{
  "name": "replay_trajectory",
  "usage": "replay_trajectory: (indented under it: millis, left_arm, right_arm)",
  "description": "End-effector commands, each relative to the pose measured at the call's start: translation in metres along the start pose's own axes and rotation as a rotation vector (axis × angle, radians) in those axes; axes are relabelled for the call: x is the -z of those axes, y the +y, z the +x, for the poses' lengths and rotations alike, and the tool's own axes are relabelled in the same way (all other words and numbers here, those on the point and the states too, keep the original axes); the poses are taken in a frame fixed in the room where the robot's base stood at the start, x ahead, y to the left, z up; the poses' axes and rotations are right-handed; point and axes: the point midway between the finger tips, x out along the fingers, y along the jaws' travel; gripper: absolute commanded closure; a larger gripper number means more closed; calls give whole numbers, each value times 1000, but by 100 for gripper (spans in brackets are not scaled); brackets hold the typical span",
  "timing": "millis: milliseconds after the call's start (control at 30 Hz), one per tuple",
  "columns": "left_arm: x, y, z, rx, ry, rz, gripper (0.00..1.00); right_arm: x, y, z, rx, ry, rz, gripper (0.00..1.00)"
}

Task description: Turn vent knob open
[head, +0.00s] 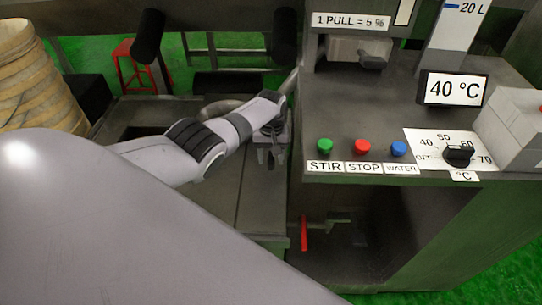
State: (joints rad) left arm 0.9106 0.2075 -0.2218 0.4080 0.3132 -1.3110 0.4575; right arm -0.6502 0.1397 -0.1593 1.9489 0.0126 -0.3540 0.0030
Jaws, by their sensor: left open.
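My left gripper (270,155) is open and points down beside the left edge of the dark control panel (400,110). Its arm comes in from the left, and I see nothing held between the fingers. No knob labelled vent shows in the head view. The only clear knob is a black dial (459,156) at the panel's right, on a white scale marked OFF to 70 °C. It is well to the right of the gripper and apart from it. My right gripper is not in view.
Green, red and blue buttons (362,147) line the panel front, above STIR, STOP and WATER labels. A display (453,89) reads 40 °C. A dispenser lever (373,59) is at the back. A red handle (304,233) sits below the panel. A red stool (132,66) stands behind.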

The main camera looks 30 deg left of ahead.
Motion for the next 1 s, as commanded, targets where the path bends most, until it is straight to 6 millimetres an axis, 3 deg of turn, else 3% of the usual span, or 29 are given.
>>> replay_trajectory:
  millis: [33, 200, 400, 1000]
  left_arm:
    - [0, 0, -12, 0, 0, 0, 49]
    - [0, -1, -38, 0, 1, -1, 49]
    - [0, 0, -54, 0, 1, -2, 49]
    - [0, 0, -57, 1, -1, -2, 49]
  right_arm:
    - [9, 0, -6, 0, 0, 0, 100]
    - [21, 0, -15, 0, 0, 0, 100]
    - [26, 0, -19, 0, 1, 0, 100]
    - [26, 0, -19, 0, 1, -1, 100]
